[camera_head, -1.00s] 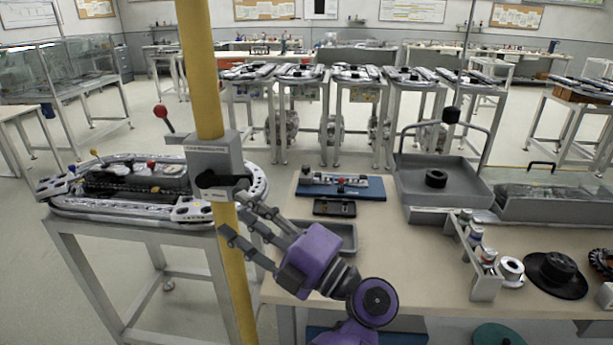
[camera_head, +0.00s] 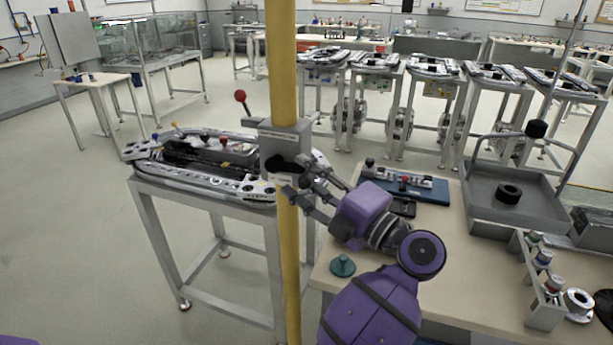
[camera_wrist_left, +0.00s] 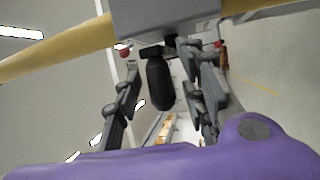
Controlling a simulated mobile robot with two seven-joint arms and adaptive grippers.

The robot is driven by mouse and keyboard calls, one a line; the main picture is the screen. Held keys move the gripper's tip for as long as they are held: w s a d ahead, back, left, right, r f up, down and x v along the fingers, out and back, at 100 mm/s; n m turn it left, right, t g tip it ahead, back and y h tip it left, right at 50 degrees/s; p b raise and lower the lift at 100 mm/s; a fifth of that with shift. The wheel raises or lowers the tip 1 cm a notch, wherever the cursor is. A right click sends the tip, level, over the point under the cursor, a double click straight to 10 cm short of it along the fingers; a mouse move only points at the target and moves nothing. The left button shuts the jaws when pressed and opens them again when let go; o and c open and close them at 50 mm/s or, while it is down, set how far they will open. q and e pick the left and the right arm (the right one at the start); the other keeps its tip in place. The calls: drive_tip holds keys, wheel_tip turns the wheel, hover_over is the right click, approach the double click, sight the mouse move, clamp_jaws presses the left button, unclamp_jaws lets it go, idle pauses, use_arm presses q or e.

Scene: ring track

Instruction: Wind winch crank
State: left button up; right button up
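A grey winch box (camera_head: 286,143) is mounted on a yellow post (camera_head: 283,60). A dark crank handle (camera_head: 283,163) shows on its near side, and a lever with a red ball (camera_head: 240,96) sticks up at its left. My left gripper (camera_head: 303,191) is just below and right of the handle. In the left wrist view, the black handle grip (camera_wrist_left: 160,83) hangs between the spread fingers of my left gripper (camera_wrist_left: 168,108), with visible gaps on both sides. The gripper is open. My right gripper is not in view.
A metal stand with an oval track (camera_head: 200,185) is behind and left of the post. The workbench (camera_head: 445,255) at right holds a blue board (camera_head: 415,190), a grey tray (camera_head: 480,205) with a black ring, and a teal knobbed disc (camera_head: 342,266). Floor at left is clear.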

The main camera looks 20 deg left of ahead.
use_arm(q)
drive_tip(key=shift+c, duration=0.2)
clamp_jaws()
